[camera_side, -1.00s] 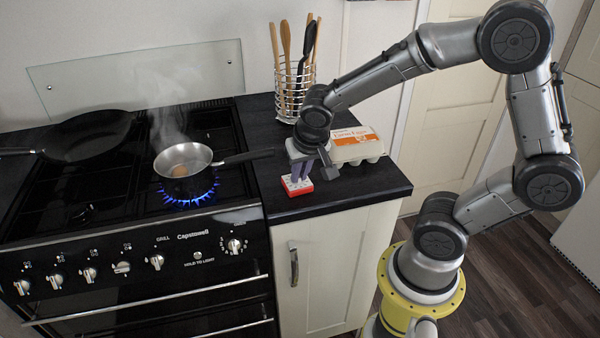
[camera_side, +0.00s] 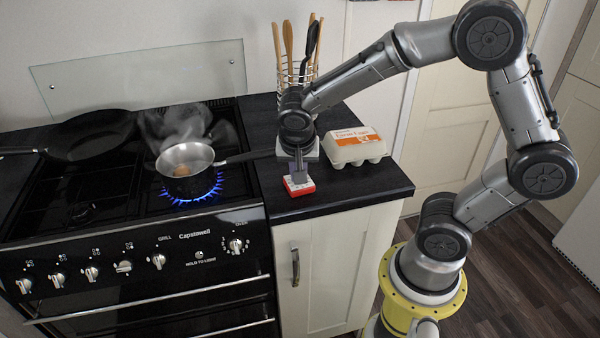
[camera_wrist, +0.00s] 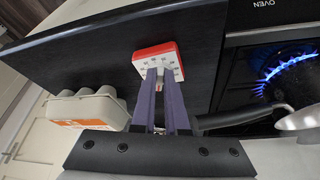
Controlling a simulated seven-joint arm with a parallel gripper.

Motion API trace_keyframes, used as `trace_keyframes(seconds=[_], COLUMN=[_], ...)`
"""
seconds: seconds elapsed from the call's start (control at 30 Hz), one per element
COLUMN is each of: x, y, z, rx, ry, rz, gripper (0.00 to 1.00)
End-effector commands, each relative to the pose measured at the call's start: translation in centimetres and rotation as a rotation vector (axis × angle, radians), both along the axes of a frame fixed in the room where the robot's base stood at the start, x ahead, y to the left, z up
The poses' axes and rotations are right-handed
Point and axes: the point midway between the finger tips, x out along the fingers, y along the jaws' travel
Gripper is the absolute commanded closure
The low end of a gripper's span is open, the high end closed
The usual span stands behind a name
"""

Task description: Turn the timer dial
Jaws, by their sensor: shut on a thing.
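The timer (camera_side: 299,186) is a small red block with a white face, lying on the dark worktop just right of the cooker. In the wrist view the timer (camera_wrist: 157,61) shows its white face with small dark marks. My gripper (camera_side: 298,175) points down onto the timer from above. In the wrist view my gripper's two long purple-grey fingers (camera_wrist: 164,76) come close together at the middle of the face, shut on the dial. The dial itself is mostly hidden between the fingertips.
A saucepan (camera_side: 186,158) holding an egg steams over a lit blue flame, its dark handle reaching toward the worktop near my gripper. An egg carton (camera_side: 357,148) sits right of my gripper. A wire utensil holder (camera_side: 290,78) stands behind. An empty black pan (camera_side: 88,135) is far left.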

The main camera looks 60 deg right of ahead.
Motion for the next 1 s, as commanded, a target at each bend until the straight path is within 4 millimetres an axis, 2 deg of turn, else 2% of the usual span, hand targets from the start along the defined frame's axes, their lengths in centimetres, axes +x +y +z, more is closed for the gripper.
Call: trace_keyframes(seconds=[0.3, 0.33, 0.5, 0.83, 1.0], x=[-0.1, -0.2, -0.2, -0.1, -0.2], y=[0.1, 0.1, 0.1, 0.1, 0.6], z=[-0.3, -0.3, -0.4, 0.0, 1.4], rx=[0.003, 0.003, 0.002, 0.001, 0.001], ry=[0.007, 0.007, 0.009, 0.003, -0.001], rz=[-0.012, -0.012, -0.012, -0.011, -0.008], gripper=[1.00, 0.87, 0.58, 0.58, 0.58])
